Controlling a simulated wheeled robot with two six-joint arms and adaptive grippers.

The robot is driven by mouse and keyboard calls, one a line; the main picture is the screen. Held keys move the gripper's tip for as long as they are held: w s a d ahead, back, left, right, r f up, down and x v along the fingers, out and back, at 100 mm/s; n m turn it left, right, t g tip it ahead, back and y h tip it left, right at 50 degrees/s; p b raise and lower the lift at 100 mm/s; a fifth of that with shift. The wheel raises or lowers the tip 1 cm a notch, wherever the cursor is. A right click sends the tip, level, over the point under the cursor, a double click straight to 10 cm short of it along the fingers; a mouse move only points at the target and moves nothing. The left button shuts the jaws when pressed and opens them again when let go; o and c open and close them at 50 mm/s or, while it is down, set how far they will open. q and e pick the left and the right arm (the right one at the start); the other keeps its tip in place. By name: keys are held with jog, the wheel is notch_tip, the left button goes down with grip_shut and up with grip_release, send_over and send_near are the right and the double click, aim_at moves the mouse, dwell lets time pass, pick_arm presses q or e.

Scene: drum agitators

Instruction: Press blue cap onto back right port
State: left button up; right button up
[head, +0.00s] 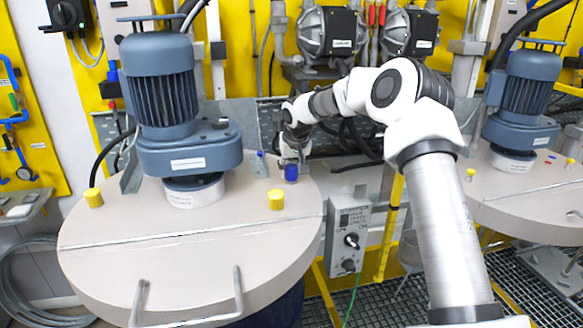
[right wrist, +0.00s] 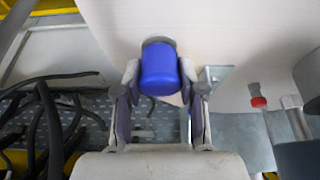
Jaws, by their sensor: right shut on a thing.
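The blue cap (head: 291,173) is at the back right of the round beige drum lid (head: 240,228). My right gripper (head: 291,161) reaches down to it from above and is shut on it. In the right wrist view, the blue cap (right wrist: 158,72) sits between the two fingers of the right gripper (right wrist: 159,80). A grey ring, seemingly the port (right wrist: 158,41), shows right at the cap's far end, in line with it. I cannot tell whether the cap is fully seated. My left gripper is not in view.
Yellow caps stand on the lid at front right (head: 276,200) and left (head: 94,198). A blue-grey motor (head: 160,90) rises from the lid's middle. A small blue-topped fitting (head: 259,164) stands just left of my gripper. A control box (head: 349,238) hangs right of the drum.

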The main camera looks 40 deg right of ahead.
jog(key=shift+s+f+b, duration=0.1)
jog(key=shift+f+b, duration=0.2)
jog(key=shift+f, duration=0.25)
dwell(0.6)
jog(key=shift+f, duration=0.25)
jog(key=c, duration=0.3)
jog(key=o, duration=1.2)
jog(key=shift+c, duration=0.2)
jog(key=shift+o, duration=0.2)
jog(key=shift+r, duration=0.1)
jog(key=r+p, duration=0.1)
jog(key=r, duration=0.1)
jog(key=r+p, duration=0.2)
jog(key=shift+w, duration=0.2)
jog(key=shift+s+r+p, duration=0.1)
jog(key=shift+r+p, duration=0.05)
jog(key=shift+p, duration=0.2)
jog(key=shift+s, duration=0.1)
